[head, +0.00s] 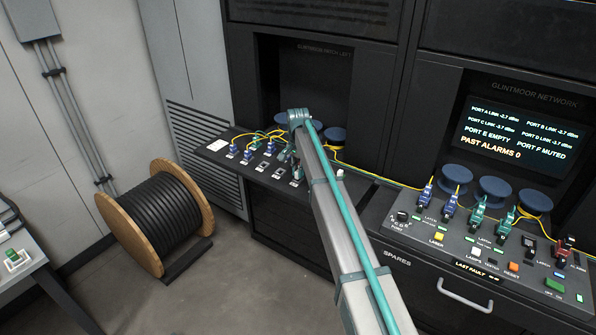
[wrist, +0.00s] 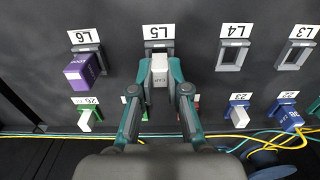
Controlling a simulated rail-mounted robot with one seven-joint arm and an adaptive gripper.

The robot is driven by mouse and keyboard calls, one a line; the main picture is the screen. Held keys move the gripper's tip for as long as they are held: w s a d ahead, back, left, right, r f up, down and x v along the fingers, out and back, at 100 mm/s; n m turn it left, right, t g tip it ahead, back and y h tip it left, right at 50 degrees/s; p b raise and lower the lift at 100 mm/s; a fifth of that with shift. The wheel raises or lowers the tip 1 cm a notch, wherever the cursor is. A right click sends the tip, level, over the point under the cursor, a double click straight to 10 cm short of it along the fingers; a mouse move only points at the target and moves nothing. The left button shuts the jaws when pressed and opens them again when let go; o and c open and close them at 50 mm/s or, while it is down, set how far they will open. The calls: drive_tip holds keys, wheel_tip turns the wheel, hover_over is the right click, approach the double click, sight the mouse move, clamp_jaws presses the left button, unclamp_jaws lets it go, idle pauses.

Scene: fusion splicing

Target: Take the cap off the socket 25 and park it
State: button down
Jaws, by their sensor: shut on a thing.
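In the wrist view my gripper (wrist: 160,72) is shut on a pale grey cap (wrist: 160,73) marked "CAP". The cap lies between the two teal fingertips, directly below the label L5 (wrist: 157,32) and over the grey frame (wrist: 159,46) there. I cannot tell whether it is seated in that frame. Another white-ended piece (wrist: 84,118) stands in a green socket at the lower left, under a label (wrist: 86,101) too small to read surely. My fingers partly hide the sockets behind them, so I cannot single out socket 25. In the head view my arm hides most of the gripper.
In the wrist view a purple plug (wrist: 80,70) stands at L6. The L4 (wrist: 231,55) and L3 (wrist: 295,54) frames look empty. A blue socket (wrist: 239,116) with a white front and a blue plug (wrist: 289,119) are at the right. Yellow cables (wrist: 200,136) run along the bottom.

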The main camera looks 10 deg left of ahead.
drive_tip(key=shift+f, duration=0.55)
idle(0.5)
drive_tip(key=c, duration=1.1)
unclamp_jaws()
drive_tip(key=shift+r, duration=0.1)
